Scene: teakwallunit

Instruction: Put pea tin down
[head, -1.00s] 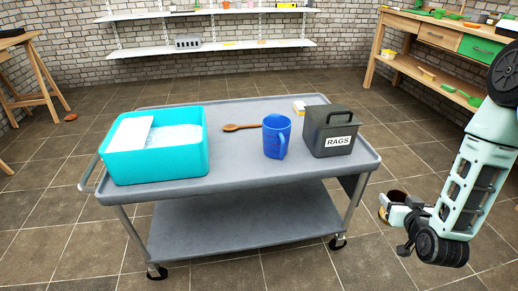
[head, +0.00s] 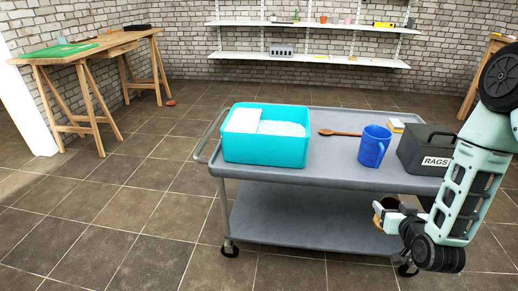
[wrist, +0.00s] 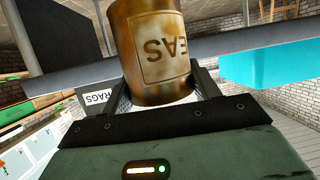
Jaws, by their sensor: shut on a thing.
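The pea tin (wrist: 160,50) is a rusty brown can with a pale label reading "EAS", upside down in the wrist view. My gripper (wrist: 160,98) is shut on it, with a finger on each side. In the head view my gripper (head: 388,212) is at the lower right, in front of the grey cart's right end and below its top. Only a small part of the tin (head: 383,206) shows there, beside the fingers.
The grey cart (head: 310,178) carries a turquoise tub (head: 262,152), a wooden spoon (head: 340,133), a blue mug (head: 373,146) and a dark RAGS box (head: 425,148). A trestle table (head: 90,52) stands at the left. Wall shelves (head: 310,58) are behind. Floor left of the cart is clear.

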